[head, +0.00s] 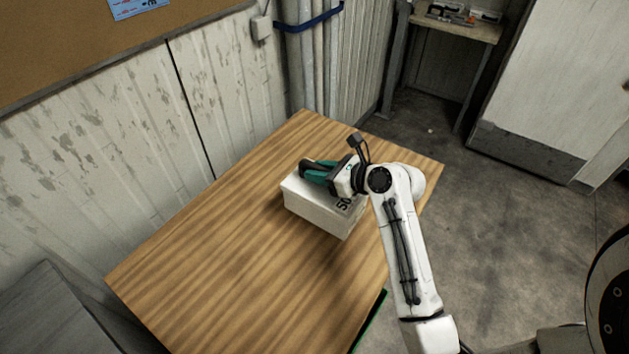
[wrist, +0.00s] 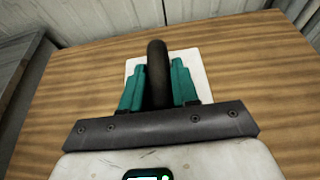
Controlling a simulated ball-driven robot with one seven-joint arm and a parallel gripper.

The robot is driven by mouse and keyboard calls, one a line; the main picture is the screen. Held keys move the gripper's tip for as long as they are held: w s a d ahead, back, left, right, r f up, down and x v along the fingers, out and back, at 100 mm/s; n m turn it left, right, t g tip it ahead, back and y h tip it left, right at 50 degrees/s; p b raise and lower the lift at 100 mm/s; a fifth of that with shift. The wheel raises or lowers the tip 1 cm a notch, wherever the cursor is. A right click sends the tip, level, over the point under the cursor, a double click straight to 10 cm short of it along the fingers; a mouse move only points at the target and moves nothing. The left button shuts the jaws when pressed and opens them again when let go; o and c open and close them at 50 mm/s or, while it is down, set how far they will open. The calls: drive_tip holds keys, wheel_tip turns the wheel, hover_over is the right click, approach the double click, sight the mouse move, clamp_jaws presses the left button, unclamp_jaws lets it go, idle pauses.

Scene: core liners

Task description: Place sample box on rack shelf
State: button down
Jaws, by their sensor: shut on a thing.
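The sample box (head: 318,213) is a white block with dark printed characters on it. It appears to rest on the wooden table (head: 215,255). My gripper (head: 312,173) lies over the top of the box, its teal fingers around a dark handle. In the wrist view the teal fingers (wrist: 159,85) are shut on the dark upright handle (wrist: 157,65), with the white top of the box (wrist: 194,60) behind them. Part of the box is hidden by my gripper and arm. I cannot make out a rack shelf for certain in either view.
A worn panelled wall (head: 190,100) stands along the table's far left side. A grey surface (head: 45,310) is at the lower left. A small bench (head: 460,28) with items stands at the back, near a white door-like panel (head: 545,85). Floor (head: 480,210) to the right is clear.

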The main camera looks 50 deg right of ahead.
drive_tip(key=shift+w+d+f, duration=0.1)
drive_tip(key=shift+w+f, duration=0.7)
drive_tip(key=shift+f, duration=1.55)
drive_tip(key=c, duration=1.3)
unclamp_jaws()
drive_tip(key=shift+f, duration=0.2)
drive_tip(key=o, duration=0.5)
drive_tip(key=shift+c, duration=0.2)
drive_tip(key=shift+r, duration=0.1)
